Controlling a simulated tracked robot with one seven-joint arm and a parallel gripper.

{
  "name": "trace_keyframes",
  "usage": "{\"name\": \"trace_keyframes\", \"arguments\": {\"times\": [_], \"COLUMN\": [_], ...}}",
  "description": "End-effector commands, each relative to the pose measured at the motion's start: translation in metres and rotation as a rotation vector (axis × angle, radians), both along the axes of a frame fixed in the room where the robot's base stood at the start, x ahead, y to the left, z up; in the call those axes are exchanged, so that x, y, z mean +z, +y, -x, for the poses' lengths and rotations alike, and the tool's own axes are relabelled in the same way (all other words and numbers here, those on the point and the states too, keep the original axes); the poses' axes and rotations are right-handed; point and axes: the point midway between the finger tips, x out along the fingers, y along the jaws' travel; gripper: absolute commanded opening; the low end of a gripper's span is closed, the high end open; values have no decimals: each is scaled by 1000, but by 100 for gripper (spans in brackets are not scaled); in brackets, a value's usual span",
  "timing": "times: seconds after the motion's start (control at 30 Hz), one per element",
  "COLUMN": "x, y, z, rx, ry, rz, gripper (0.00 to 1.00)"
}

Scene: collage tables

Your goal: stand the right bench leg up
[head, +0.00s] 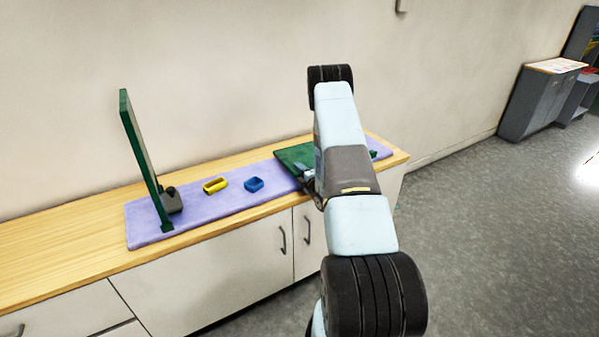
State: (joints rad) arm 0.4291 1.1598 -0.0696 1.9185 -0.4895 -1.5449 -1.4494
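The right bench leg is a dark green panel (292,153) lying at the right part of the purple mat (228,205). My arm hides much of it. The left bench leg is a tall green panel (143,157) standing upright at the mat's left end. My gripper (306,183) is low at the front edge of the lying panel, mostly behind my own arm. I cannot tell whether it touches the panel or whether its fingers are open or shut.
A dark grey block (173,203) stands against the upright panel. The wooden counter (55,240) is bare at left. A wall (220,70) rises close behind.

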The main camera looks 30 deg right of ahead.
Motion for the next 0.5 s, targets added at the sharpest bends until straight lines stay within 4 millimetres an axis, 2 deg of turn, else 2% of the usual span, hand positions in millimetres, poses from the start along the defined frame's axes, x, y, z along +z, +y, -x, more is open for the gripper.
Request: {"name": "trace_keyframes", "arguments": {"times": [0.1, 0.4, 0.5], "x": [0, -1, -1], "y": [0, 0, 0], "z": [0, 1, 1], "rx": [0, 0, 0], "ry": [0, 2, 2], "rz": [0, 0, 0], "gripper": [31, 2, 0]}}
